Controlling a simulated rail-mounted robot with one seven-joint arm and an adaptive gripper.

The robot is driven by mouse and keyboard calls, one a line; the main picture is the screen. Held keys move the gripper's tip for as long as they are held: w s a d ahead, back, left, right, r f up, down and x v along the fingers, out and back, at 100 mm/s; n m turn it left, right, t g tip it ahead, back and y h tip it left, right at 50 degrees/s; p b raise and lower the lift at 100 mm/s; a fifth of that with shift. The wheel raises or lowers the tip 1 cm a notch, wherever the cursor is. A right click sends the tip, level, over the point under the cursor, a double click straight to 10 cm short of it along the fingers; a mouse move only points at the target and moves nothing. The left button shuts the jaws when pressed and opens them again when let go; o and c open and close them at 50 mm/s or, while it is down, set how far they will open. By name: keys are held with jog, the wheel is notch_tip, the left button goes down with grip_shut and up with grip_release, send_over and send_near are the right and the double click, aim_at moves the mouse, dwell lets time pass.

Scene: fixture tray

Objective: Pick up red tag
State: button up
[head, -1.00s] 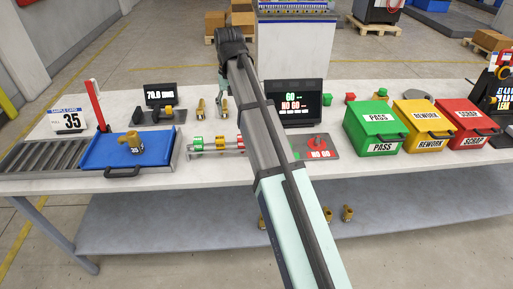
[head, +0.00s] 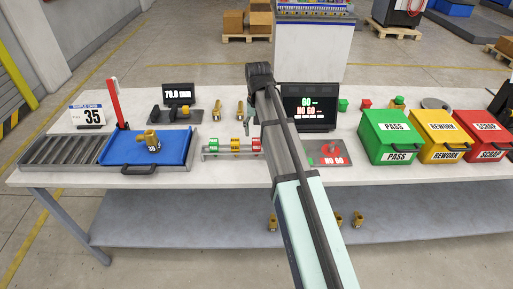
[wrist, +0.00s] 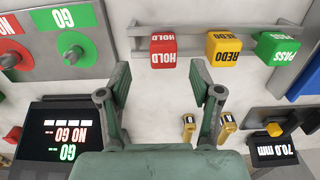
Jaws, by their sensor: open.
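The red tag (wrist: 163,50) is a small red block marked HOLD, at one end of a grey rack (wrist: 185,42) in the wrist view. A yellow REDO tag (wrist: 222,48) and a green PASS tag (wrist: 277,47) sit on the same rack. In the head view the red tag (head: 256,145) shows beside my arm. My gripper (wrist: 160,93) is open and empty, its two fingers apart over the bench. In the wrist view the red tag lies just beyond the fingertips, between their lines. In the head view my gripper (head: 248,126) is just behind the rack, partly hidden by my arm.
Brass fittings (head: 217,110) stand behind the rack. A GO/NO GO screen (head: 308,108) and a gauge plate (head: 328,153) are to the right. A blue tray (head: 120,150) with a brass part lies left. Green, yellow and red bins (head: 390,140) stand far right.

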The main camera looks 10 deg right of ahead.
aim_at(256, 141)
jog(key=shift+a+f+p, duration=0.2)
jog(key=shift+f+p, duration=0.9)
jog(key=shift+f, duration=1.75)
grip_shut()
